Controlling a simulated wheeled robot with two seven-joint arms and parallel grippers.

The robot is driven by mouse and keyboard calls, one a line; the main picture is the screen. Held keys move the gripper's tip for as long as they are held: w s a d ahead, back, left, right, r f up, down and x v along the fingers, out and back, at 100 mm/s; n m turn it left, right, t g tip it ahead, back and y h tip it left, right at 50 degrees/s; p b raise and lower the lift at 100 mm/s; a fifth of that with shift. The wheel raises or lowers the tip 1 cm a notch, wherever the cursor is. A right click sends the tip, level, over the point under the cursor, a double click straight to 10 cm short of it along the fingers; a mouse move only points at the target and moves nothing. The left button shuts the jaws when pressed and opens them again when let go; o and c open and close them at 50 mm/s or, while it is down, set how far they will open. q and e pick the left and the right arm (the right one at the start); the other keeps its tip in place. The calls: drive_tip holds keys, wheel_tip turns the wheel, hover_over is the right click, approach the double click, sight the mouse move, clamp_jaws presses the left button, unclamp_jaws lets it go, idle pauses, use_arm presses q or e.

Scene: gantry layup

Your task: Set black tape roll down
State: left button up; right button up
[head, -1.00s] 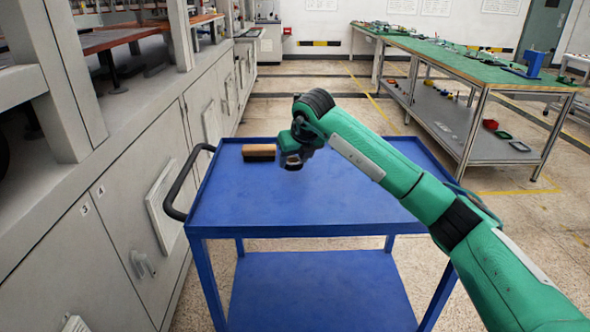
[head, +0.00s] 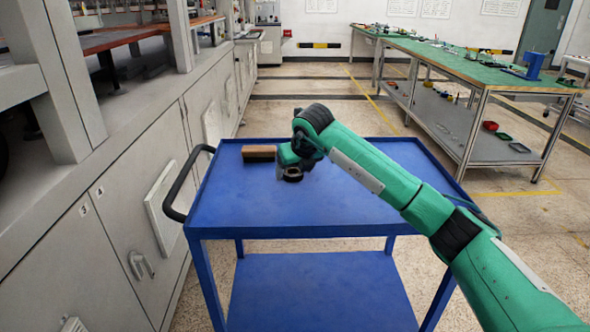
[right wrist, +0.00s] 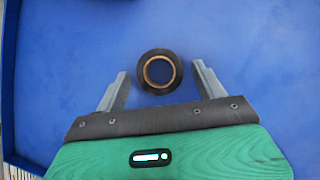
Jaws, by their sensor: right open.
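The black tape roll (right wrist: 160,72) lies flat on the blue cart top (right wrist: 60,60) in the right wrist view, its tan core facing up. My right gripper (right wrist: 160,86) is open, with one finger on each side of the roll and a gap showing at both. In the head view the roll (head: 292,174) shows as a small dark ring under my right gripper (head: 290,170), near the far side of the cart top. My left gripper is not in view.
A brush-like block with a wooden top (head: 259,153) sits on the cart top just left of my right gripper. The cart's black handle (head: 180,190) is at its left edge. The cart top's front and middle are clear. Grey cabinets (head: 110,220) stand at left.

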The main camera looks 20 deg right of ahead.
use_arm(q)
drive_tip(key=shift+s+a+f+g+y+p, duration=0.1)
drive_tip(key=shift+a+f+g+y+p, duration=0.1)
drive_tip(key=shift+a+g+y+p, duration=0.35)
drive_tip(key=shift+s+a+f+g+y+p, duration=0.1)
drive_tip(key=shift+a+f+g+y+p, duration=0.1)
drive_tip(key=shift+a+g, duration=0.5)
use_arm(e)
drive_tip(key=v, duration=1.2)
